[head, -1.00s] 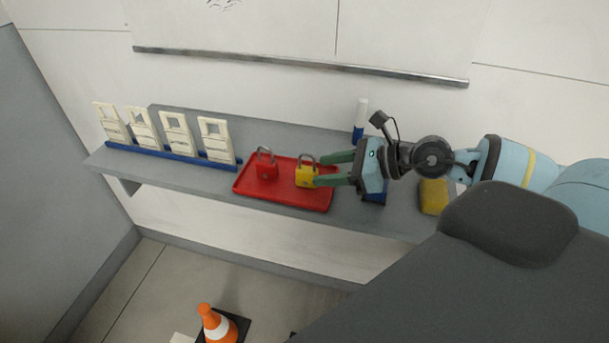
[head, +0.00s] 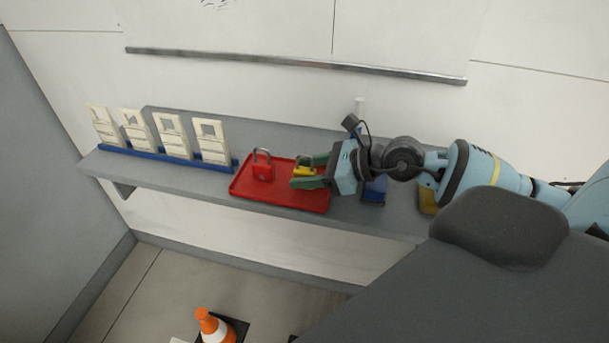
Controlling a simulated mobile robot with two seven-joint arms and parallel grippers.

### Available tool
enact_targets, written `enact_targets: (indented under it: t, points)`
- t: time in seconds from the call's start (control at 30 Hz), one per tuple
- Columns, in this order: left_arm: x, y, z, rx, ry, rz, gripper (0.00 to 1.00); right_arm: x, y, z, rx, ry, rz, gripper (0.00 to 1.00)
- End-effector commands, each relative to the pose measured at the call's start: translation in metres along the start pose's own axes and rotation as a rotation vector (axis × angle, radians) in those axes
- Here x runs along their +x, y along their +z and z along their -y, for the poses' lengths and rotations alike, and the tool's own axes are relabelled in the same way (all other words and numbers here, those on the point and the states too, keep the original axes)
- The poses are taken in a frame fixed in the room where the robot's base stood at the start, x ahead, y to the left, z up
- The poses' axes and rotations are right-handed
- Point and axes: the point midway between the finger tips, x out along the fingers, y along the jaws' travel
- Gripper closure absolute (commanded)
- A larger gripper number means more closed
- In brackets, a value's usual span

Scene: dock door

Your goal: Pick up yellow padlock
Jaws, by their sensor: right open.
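The yellow padlock (head: 304,171) stands on the right part of a red tray (head: 265,198) on the grey shelf. My right gripper (head: 308,172) reaches in from the right with its green fingers on either side of the padlock, one behind it and one in front. The gripper is open, and the front finger hides the lower part of the padlock. I cannot tell whether the fingers touch it. My left gripper is not in view.
A red padlock (head: 263,171) stands on the tray just left of the yellow one. Several cream tags stand in a blue rack (head: 165,157) at the left. A blue object (head: 375,189) and a partly hidden yellow item (head: 427,200) are under my right arm. An orange cone (head: 212,325) stands on the floor.

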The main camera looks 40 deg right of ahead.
Motion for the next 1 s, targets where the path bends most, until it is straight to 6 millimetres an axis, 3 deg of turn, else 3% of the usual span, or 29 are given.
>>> enact_targets:
  t: [0.37,0.73,1.0]
  points:
    - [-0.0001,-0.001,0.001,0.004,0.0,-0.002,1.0,0.0057,0.0,-0.0004,0.0,0.001,-0.001,0.53]
    - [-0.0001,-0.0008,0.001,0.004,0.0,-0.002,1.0,0.0055,0.0001,-0.0005,0.0,0.001,-0.001,1.0]
    - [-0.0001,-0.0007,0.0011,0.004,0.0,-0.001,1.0,0.0052,0.0011,-0.0004,-0.001,0.001,0.0,1.0]
